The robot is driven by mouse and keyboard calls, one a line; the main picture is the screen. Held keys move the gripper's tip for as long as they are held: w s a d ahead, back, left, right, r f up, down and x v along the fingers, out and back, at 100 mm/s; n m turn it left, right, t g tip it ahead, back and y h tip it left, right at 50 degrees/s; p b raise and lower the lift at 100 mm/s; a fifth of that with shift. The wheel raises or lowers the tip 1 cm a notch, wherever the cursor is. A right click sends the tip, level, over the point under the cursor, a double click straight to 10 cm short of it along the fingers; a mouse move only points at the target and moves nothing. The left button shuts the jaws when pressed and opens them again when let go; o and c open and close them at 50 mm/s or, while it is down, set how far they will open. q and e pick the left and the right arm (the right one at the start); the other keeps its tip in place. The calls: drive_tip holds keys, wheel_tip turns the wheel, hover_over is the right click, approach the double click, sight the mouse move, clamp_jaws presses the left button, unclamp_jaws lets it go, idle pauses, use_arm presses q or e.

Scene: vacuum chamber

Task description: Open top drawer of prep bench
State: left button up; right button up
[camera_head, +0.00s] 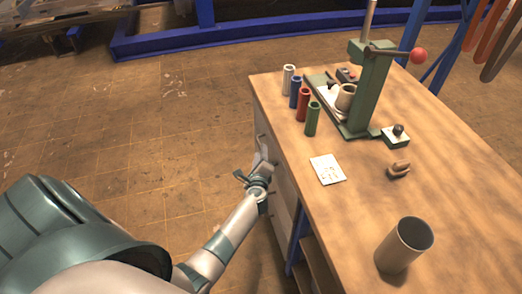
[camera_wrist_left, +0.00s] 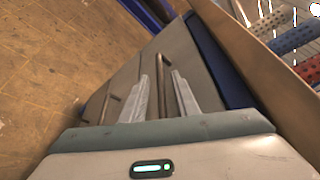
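The prep bench (camera_head: 375,217) has a wooden top, with grey drawer fronts on its left side. My left gripper (camera_head: 254,163) is beside these fronts, below the top's edge. In the left wrist view, the top drawer (camera_wrist_left: 188,52) is the grey front closest to the wooden top. Its bar handle (camera_wrist_left: 163,73) lies between the two fingers of my left gripper (camera_wrist_left: 165,88). The fingers are apart, with a visible gap on each side of the bar. The drawer looks closed. My right gripper is not in view.
A lower drawer handle (camera_wrist_left: 109,101) shows left of the fingers. On the bench top stand several coloured cylinders (camera_head: 304,104), a green press (camera_head: 370,90), a white card (camera_head: 327,169) and a grey cup (camera_head: 404,246). The floor (camera_head: 140,150) left of the bench is clear.

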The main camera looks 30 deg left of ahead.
use_arm(q)
drive_tip(key=shift+x, duration=1.15)
drive_tip(key=shift+w+a+f, duration=0.1)
drive_tip(key=shift+w+a, duration=0.1)
drive_tip(key=shift+w, duration=0.2)
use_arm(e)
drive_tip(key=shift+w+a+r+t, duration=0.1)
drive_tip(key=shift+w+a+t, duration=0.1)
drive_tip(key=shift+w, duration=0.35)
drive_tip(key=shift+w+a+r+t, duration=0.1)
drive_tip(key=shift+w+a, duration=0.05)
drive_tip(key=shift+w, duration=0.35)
use_arm(q)
drive_tip(key=shift+c, duration=0.3)
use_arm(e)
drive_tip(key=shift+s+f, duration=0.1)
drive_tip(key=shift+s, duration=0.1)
use_arm(q)
clamp_jaws()
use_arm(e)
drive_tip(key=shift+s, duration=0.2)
